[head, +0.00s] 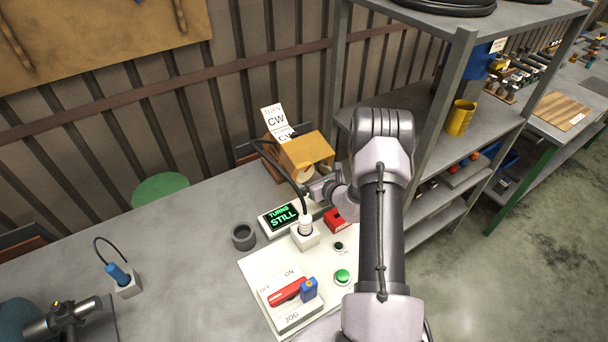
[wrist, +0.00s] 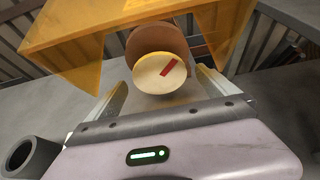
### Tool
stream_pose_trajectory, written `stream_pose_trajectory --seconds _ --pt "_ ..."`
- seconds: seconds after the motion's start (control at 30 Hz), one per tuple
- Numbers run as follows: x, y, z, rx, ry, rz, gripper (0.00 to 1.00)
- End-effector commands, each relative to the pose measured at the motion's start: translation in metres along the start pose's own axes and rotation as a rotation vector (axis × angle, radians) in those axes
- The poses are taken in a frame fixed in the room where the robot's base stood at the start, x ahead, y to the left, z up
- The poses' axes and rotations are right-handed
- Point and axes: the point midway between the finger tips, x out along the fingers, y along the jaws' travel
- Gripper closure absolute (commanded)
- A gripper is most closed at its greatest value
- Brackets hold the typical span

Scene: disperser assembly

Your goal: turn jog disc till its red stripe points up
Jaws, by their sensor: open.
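The jog disc (wrist: 152,80) is a cream round face on the front of a brown round part, under a yellow guard (wrist: 85,38). Its red stripe (wrist: 169,67) slants from near the middle toward the upper right in the wrist view. In the head view the disc (head: 304,174) is small, below the yellow guard (head: 308,150), and its stripe cannot be made out. My gripper (wrist: 163,84) is open, with one finger on each side of the disc. Whether the fingers touch it I cannot tell. My gripper also shows in the head view (head: 313,187).
A display (head: 284,217) reads "TURNS STILL". A card (head: 276,120) reads "CW". A grey ring (head: 243,237) stands left.

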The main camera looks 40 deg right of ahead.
Motion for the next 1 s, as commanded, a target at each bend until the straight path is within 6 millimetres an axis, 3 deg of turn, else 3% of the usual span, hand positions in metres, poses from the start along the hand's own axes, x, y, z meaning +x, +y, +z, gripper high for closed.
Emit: stream_pose_trajectory --seconds 0.2,0.57,0.87,1.0 --pt "0.029 0.001 -0.001 -0.001 0.000 0.001 0.02" --pt "0.035 0.000 0.001 0.000 0.000 0.000 0.02" --pt "0.035 0.000 0.001 0.000 0.000 0.001 0.59" --pt "0.035 0.001 0.000 -0.005 0.000 -0.001 0.60"
